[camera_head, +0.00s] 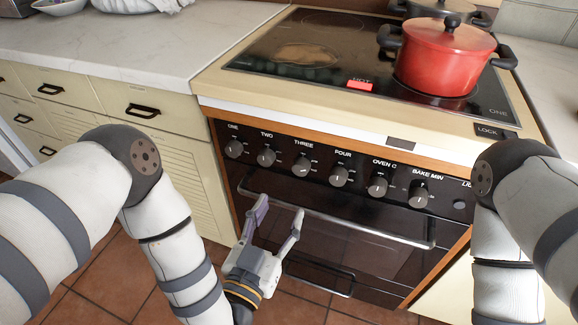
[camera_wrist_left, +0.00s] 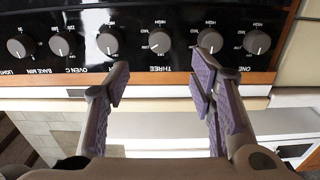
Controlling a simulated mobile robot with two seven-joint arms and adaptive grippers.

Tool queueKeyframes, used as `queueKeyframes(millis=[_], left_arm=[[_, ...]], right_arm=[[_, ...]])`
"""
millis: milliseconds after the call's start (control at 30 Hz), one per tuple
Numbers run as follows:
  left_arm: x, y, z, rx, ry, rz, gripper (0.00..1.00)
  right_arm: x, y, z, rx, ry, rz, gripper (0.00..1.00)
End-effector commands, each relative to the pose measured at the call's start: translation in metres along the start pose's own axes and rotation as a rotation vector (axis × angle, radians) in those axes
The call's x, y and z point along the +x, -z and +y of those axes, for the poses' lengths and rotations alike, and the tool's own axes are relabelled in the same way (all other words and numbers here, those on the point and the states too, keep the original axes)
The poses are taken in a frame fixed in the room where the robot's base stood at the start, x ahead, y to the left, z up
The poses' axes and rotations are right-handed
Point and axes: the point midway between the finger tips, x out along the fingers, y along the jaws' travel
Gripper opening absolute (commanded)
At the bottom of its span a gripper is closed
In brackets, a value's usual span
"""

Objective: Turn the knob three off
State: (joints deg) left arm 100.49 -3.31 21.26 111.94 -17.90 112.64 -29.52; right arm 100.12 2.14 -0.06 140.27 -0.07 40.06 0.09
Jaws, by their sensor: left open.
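Knob three (camera_head: 302,168) is a round grey knob under the "THREE" label on the black oven panel. It also shows in the left wrist view (camera_wrist_left: 160,42), where the panel appears upside down. Its white mark there looks turned to the left, while the marks on the neighbouring knobs look more downward. My left gripper (camera_head: 279,207) is open and empty, just below the knob row in front of the oven door. In the left wrist view its fingers (camera_wrist_left: 160,82) spread either side of knob three, apart from it. My right gripper is out of sight.
Knob two (camera_head: 266,157) and knob four (camera_head: 339,176) flank knob three closely. The oven door handle (camera_head: 340,220) runs below the panel near my left fingers. A red pot (camera_head: 445,60) stands on the cooktop (camera_head: 300,70), beside a lit red "HOT" sign (camera_head: 360,85).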

Motion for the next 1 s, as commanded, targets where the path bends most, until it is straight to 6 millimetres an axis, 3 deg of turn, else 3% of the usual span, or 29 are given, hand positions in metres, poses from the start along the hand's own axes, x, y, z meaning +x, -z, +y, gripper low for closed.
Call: queueKeyframes(millis=[400, 567, 800, 833, 1000], left_arm=[[0.095, -0.002, -0.001, -0.002, 0.002, -0.004, 0.5], [0.111, -0.002, -0.001, -0.001, 0.001, -0.005, 0.5], [0.113, -0.001, -0.001, -0.001, 0.0, -0.005, 0.5], [0.113, -0.001, -0.001, -0.001, 0.0, -0.005, 0.48], [0.113, -0.001, -0.001, -0.001, 0.0, -0.006, 0.09]], right_arm=[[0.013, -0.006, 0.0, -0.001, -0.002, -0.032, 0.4], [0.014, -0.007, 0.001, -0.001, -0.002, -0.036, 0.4], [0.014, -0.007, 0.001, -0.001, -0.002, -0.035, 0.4], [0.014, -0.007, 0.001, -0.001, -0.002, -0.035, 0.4], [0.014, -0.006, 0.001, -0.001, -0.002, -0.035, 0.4]])
